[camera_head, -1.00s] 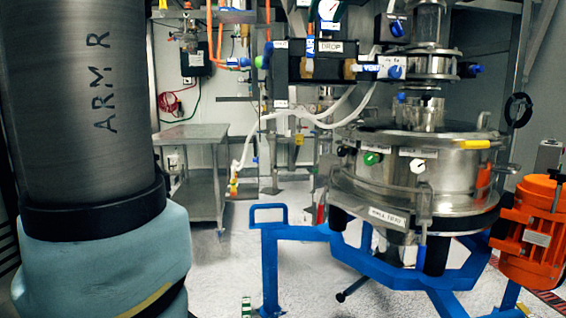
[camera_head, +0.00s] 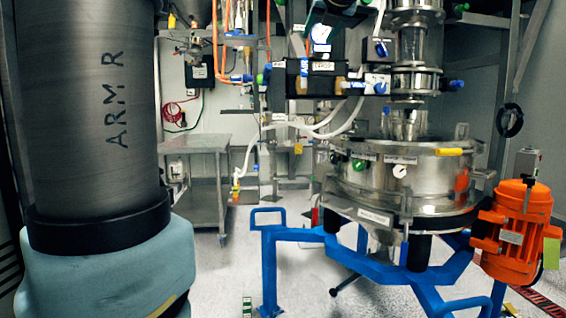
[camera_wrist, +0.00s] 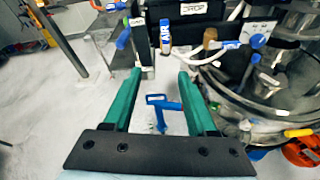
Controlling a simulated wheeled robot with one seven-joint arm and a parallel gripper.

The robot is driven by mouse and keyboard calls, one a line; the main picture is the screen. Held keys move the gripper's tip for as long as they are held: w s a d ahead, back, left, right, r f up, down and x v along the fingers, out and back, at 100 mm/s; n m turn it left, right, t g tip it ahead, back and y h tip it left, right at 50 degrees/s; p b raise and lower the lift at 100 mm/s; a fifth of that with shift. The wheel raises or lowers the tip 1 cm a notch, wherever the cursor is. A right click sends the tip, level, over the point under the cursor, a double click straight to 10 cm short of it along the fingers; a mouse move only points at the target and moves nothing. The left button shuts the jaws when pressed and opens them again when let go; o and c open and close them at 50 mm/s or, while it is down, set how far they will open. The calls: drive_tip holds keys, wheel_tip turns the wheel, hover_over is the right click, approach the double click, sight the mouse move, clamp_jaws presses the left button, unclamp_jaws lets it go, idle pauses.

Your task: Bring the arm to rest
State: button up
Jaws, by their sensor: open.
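My arm, a thick dark grey link marked "ARM R" with a pale blue cover below it, fills the left side of the head view. My gripper is outside the head view. In the wrist view my gripper (camera_wrist: 159,72) has two green fingers spread wide apart. Nothing is held between them. Pale floor and part of a blue stand (camera_wrist: 163,104) show beyond the gap. The steel sifter (camera_head: 405,180) stands on this blue frame at the right of the head view. Its rounded body (camera_wrist: 265,95) is right of the fingers in the wrist view.
An orange motor (camera_head: 515,235) hangs at the sifter's right. A black box labelled "DROP" (camera_head: 317,77) and hoses are behind it. A steel table (camera_head: 195,143) stands at the back left. Open floor (camera_head: 225,270) lies between my arm and the blue frame.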

drive_tip(key=w+a+f+m+t+h+p, duration=0.15)
drive_tip(key=w+f+m+p, duration=0.35)
drive_tip(key=m, duration=0.7)
drive_tip(key=s+a+f+m+g+h+p, duration=0.1)
drive_tip(key=s+f+m+g+h, duration=0.15)
drive_tip(key=f+m, duration=0.6)
drive_tip(key=s+a+f+m+g+h+p, duration=0.1)
drive_tip(key=f+m+g, duration=0.35)
drive_tip(key=f, duration=0.75)
drive_tip(key=s+a+f+m+g+y+p, duration=0.1)
drive_tip(key=s+a+f+m+g, duration=0.2)
drive_tip(key=s+a+f+m, duration=0.2)
drive_tip(key=s+a+f+m+g+y+p, duration=0.1)
drive_tip(key=s+a+f+m+g, duration=0.3)
drive_tip(key=s+f, duration=0.6)
drive_tip(key=s+a+m+p, duration=0.1)
drive_tip(key=s+a+m, duration=0.1)
drive_tip(key=s, duration=0.3)
drive_tip(key=shift+a+f+m+y, duration=0.3)
drive_tip(key=shift+a+f, duration=0.05)
drive_tip(key=shift+w, duration=0.1)
